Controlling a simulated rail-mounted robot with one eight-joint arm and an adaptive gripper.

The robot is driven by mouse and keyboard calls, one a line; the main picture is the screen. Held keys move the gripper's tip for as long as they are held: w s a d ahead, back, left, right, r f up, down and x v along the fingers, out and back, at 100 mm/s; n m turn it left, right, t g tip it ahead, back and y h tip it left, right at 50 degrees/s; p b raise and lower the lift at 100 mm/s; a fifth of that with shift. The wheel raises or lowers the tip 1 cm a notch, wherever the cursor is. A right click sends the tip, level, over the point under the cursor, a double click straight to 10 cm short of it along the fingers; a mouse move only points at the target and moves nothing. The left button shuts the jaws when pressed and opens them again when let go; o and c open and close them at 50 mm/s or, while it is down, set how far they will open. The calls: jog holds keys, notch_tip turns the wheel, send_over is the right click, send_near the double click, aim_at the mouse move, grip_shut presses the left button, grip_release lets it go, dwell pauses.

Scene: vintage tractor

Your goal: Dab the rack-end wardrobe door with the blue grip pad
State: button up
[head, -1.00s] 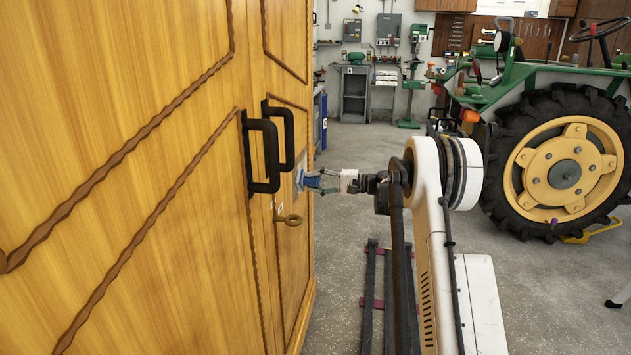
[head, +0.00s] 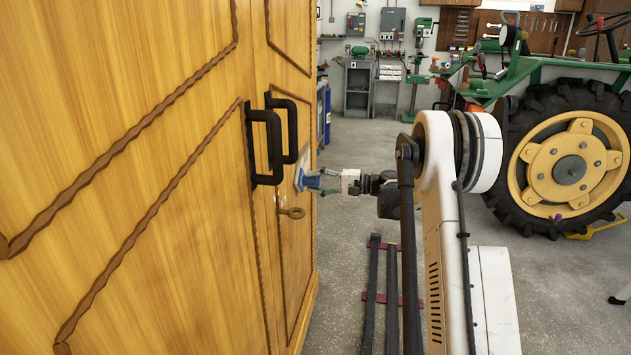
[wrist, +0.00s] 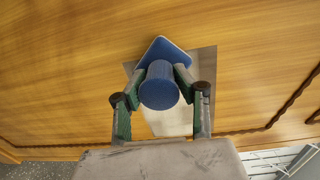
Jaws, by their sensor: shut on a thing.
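The wooden wardrobe's far door (head: 297,240), past the second black handle, has my gripper (head: 321,182) in front of it. My gripper is shut on the blue grip pad (head: 309,182). In the wrist view, the fingers (wrist: 160,80) pinch the pad's round blue handle (wrist: 159,88) from both sides. The pad's square blue plate (wrist: 166,50) faces the door wood (wrist: 70,70), very close to it; I cannot tell if they touch. A grey square patch (wrist: 207,62) on the door is partly hidden behind the pad and fingers.
Two black handles (head: 290,128) stick out just left of the gripper, with a brass key (head: 292,212) below. Dark rails (head: 371,300) lie on the floor. A green tractor with a large yellow-hubbed wheel (head: 568,170) stands right.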

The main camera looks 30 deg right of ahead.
jog(key=shift+s+a, duration=0.6)
jog(key=shift+r+p, duration=0.55)
jog(key=shift+r, duration=0.65)
jog(key=shift+w+d, duration=1.15)
jog(key=shift+w, duration=0.25)
jog(key=shift+w+d, duration=1.1)
jog(key=shift+w, duration=0.25)
jog(key=shift+w+d, duration=1.15)
jog(key=shift+w, duration=0.25)
jog(key=shift+w+d+f+p, duration=0.1)
jog(key=shift+w+d+p, duration=0.45)
jog(key=shift+w+d, duration=1.85)
jog(key=shift+w+d+p, duration=0.25)
jog(key=shift+w+d, duration=0.15)
jog(key=shift+w, duration=0.35)
jog(key=shift+w+d+p, duration=0.25)
jog(key=shift+w+d, duration=0.15)
jog(key=shift+w, duration=0.3)
jog(key=shift+r+p, duration=0.5)
jog(key=shift+r, duration=0.75)
jog(key=shift+s+a+f+b, duration=0.1)
jog(key=shift+s+a+b, duration=0.4)
jog(key=shift+s+a, duration=0.25)
jog(key=shift+s+a+b, duration=0.2)
jog(key=shift+s+a, duration=0.55)
jog(key=shift+s, duration=0.25)
jog(key=shift+s+a+b, duration=0.2)
jog(key=shift+s+a, duration=0.5)
jog(key=shift+s, duration=0.3)
